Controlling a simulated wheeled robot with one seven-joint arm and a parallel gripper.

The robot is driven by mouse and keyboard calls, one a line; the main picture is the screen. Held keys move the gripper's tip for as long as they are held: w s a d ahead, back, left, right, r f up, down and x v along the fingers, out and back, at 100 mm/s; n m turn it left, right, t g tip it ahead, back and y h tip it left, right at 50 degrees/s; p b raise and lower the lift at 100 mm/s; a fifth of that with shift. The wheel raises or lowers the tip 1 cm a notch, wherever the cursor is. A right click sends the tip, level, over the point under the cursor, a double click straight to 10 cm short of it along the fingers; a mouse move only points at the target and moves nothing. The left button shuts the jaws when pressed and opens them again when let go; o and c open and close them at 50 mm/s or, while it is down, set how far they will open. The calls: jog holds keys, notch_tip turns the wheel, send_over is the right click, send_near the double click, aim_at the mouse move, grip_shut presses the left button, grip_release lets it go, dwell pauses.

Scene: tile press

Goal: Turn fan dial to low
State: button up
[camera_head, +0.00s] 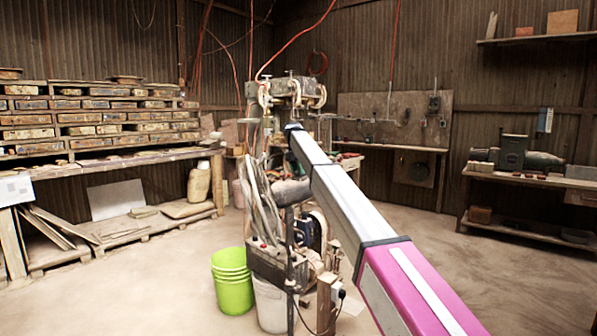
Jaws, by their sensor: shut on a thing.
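My arm reaches from the lower right up to the tile press in the middle. I cannot make out my gripper; no fingertips show near the arm's far end. The tile press (268,262) is a tall, worn machine with a dusty lower body and a bundle of pale hoses on its left. I cannot make out a fan dial or its setting. A round, dark part, partly hidden by the arm, shows low behind the press; I cannot tell whether it is a fan.
A lime-green bucket (231,285) and a white bucket (270,305) stand at the press's foot. Shelves of stacked tile moulds (95,118) line the left wall. A workbench (535,180) with a green machine stands at the right. Sandy floor (480,275) is clear at the right.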

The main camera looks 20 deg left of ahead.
dwell(0.4)
jog(key=o, duration=0.9)
jog(key=shift+o, duration=0.2)
